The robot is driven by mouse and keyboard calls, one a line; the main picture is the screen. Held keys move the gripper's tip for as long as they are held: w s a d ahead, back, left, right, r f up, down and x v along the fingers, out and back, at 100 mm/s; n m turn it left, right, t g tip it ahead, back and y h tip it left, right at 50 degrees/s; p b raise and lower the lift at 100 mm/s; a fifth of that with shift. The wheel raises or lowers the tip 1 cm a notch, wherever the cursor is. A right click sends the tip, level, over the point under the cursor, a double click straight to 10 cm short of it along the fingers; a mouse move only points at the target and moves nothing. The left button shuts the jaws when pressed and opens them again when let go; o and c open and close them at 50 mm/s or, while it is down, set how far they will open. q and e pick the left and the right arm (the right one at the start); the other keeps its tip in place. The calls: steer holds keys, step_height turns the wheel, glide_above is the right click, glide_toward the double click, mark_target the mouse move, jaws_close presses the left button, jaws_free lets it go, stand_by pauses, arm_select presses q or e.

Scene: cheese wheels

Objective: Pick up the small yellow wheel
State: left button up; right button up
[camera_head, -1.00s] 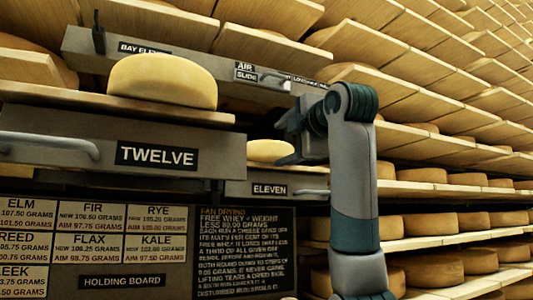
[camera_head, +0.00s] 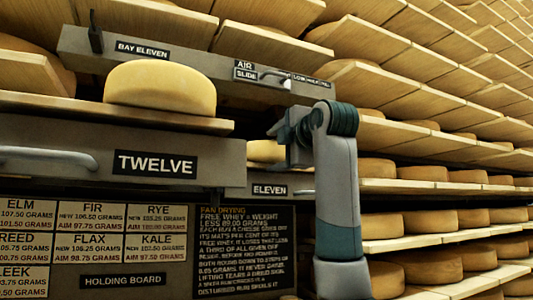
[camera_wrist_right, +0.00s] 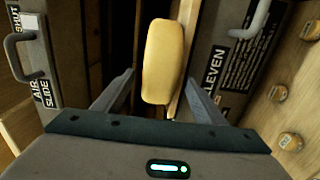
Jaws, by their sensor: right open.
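The small yellow wheel (camera_head: 263,152) lies flat on the shelf marked ELEVEN; its right side is hidden behind my right gripper (camera_head: 277,133). In the right wrist view the wheel (camera_wrist_right: 163,55) shows as a pale yellow block lying upright in the picture. My right gripper (camera_wrist_right: 161,77) is open, with one finger on each side of the wheel's near end in that picture. Gaps show on both sides, and I see no grip on it. I cannot tell how deep the fingers reach. My left gripper is not in view.
A larger yellow wheel (camera_head: 160,88) sits on the TWELVE shelf (camera_head: 60,105), left of and above the small one. The grey BAY ELEVEN beam (camera_head: 205,63) with a handle runs above. Racks of cheese wheels (camera_head: 420,220) fill the right side.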

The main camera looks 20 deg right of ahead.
stand_by(0.4)
jaws_close()
steer(key=shift+r, duration=0.1)
steer(key=shift+r, duration=0.15)
